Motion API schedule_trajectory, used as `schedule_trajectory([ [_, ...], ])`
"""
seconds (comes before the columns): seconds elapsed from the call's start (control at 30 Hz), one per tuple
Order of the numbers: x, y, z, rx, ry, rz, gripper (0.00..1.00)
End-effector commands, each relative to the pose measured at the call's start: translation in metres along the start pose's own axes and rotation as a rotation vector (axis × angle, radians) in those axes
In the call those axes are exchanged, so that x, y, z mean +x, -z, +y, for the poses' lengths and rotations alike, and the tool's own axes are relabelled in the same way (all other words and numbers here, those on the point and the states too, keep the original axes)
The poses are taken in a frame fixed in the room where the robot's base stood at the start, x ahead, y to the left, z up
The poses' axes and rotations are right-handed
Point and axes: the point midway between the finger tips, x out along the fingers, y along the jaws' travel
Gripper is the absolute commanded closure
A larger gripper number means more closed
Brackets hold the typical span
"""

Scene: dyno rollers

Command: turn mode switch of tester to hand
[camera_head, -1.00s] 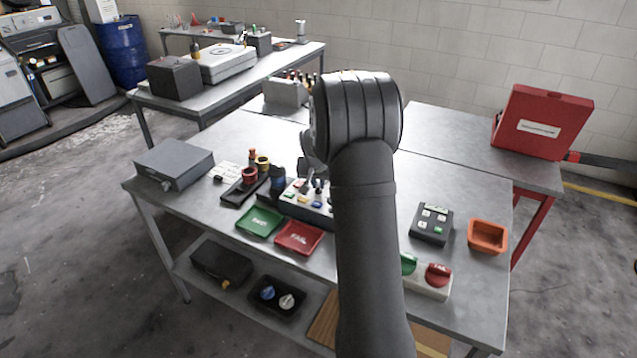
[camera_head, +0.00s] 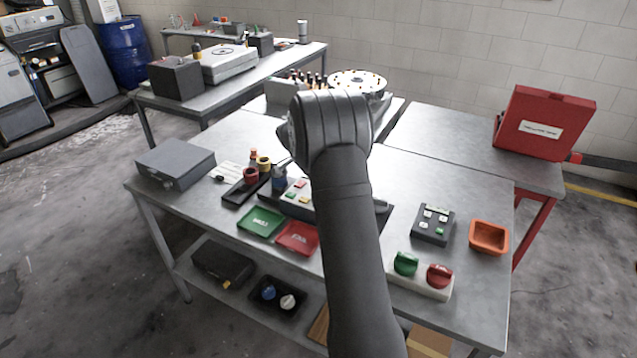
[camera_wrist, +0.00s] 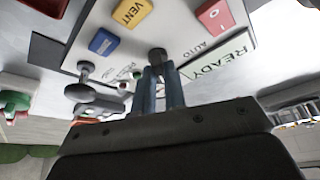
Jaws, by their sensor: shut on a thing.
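The tester (camera_head: 293,209) is a low dark-edged box with a pale top and coloured buttons, in the middle of the front bench. My arm covers its right part in the head view. In the wrist view its white panel (camera_wrist: 180,35) carries a yellow VENT button (camera_wrist: 131,11), a red button (camera_wrist: 215,14) and the words AUTO and READY. My gripper (camera_wrist: 163,76) is shut on a small dark switch knob (camera_wrist: 157,55) beside the AUTO label. This looks like the mode switch; no HAND label is readable. The gripper is hidden in the head view.
A green tray (camera_head: 261,222) and a red tray (camera_head: 298,238) lie in front of the tester. A box with green and red knobs (camera_head: 420,279), a dark button box (camera_head: 433,225) and an orange bin (camera_head: 489,237) stand to the right.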

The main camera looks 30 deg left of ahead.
Motion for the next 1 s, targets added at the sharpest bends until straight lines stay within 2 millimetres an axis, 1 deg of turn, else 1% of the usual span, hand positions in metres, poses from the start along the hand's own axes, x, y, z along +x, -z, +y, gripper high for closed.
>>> schedule_trajectory([
  [0.2, 0.0003, -0.0007, -0.0011, 0.108, -0.045, -0.001, 1.0],
  [0.4, 0.0001, -0.0008, -0.0012, 0.161, -0.067, -0.002, 1.0],
  [0.93, 0.0001, -0.0011, -0.0012, 0.18, -0.075, -0.003, 1.0],
  [0.97, 0.0001, -0.0011, -0.0012, 0.18, -0.075, -0.003, 0.83],
  [1.0, 0.0001, -0.0011, -0.0012, 0.18, -0.075, -0.003, 0.75],
])
